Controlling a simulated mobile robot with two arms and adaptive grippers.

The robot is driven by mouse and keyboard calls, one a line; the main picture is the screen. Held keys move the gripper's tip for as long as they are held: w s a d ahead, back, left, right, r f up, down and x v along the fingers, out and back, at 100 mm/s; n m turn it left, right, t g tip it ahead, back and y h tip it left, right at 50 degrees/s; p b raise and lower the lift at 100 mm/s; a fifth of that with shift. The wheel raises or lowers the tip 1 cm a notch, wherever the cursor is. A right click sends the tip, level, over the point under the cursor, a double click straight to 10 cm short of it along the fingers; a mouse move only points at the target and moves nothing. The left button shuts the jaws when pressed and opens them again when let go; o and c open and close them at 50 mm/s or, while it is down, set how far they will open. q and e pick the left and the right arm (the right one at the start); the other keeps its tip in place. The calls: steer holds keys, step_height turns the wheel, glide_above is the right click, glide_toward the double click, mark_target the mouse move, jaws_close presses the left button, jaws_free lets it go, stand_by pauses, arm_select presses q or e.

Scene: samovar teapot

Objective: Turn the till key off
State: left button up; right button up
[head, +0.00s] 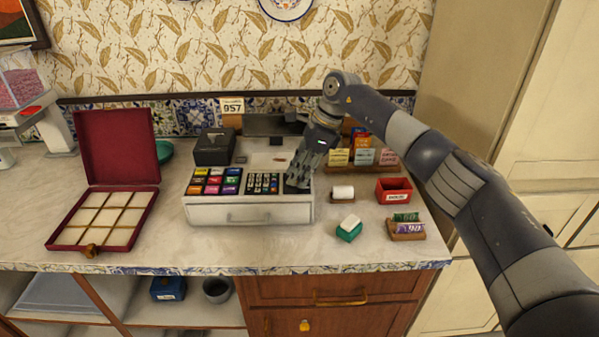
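The till (250,213) is a white cash register on the counter, with coloured keys (214,182) on its left and a dark number pad (263,184) beside them. My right gripper (297,184) points down over the right end of the till's top, at the right of the number pad. Its fingers look close to the till surface; I cannot tell whether they touch it or how far apart they are. The till key is not visible; the gripper may cover it. My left gripper is not in view.
A red compartment box (103,212) stands open at left, next to a scale (38,105). A black printer (214,147) is behind the till. The front counter strip is clear.

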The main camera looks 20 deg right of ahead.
steer(key=o, duration=0.4)
steer(key=shift+o, duration=0.2)
steer(key=v, duration=1.2)
steer(key=shift+f, duration=0.1)
